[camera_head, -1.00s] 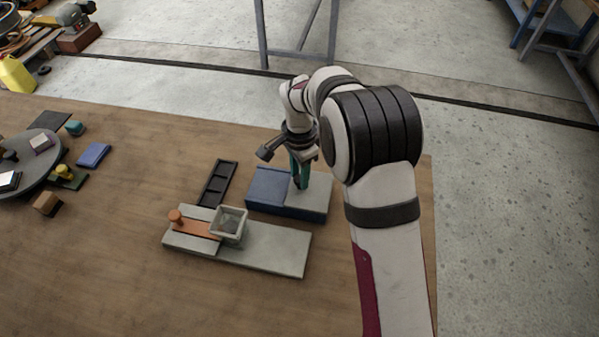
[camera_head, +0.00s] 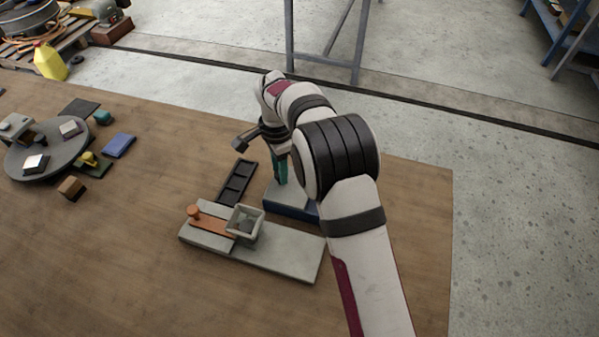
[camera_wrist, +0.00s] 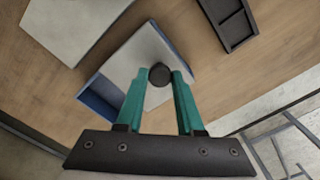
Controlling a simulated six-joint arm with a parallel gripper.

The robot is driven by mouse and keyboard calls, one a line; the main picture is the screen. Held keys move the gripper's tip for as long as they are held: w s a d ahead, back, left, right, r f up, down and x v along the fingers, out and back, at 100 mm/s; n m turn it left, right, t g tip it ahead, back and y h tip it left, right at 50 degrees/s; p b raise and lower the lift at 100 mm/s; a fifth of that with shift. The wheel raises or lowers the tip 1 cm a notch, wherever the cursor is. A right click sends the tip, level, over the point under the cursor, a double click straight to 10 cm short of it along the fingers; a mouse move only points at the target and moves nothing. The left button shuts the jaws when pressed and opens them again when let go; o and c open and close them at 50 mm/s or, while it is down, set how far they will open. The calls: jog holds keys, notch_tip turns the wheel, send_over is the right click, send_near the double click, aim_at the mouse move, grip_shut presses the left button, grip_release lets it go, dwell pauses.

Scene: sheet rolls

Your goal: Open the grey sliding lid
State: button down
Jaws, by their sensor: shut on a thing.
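The grey sliding lid (camera_head: 285,195) lies on top of a blue box (camera_head: 291,212). It covers the box's left part in the head view. My gripper (camera_head: 282,181) points down over the lid. In the wrist view, my teal fingers are shut on the lid's dark round knob (camera_wrist: 159,75). A blue recess (camera_wrist: 98,99) shows in the wrist view beside the grey lid (camera_wrist: 135,55), so the box is partly uncovered at that end. My arm hides the box's right end in the head view.
A black compartment tray (camera_head: 236,183) stands close left of the box. In front lies a grey board (camera_head: 290,255) with an orange slider (camera_head: 212,224) and a square grey bin (camera_head: 244,224). A round turntable (camera_head: 45,150) with small blocks is at far left. The table front is clear.

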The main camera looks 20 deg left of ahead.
jog(key=shift+a, duration=0.2)
jog(key=c, duration=0.5)
grip_release()
notch_tip(320, 180, up, 16)
jog(key=shift+f, duration=0.1)
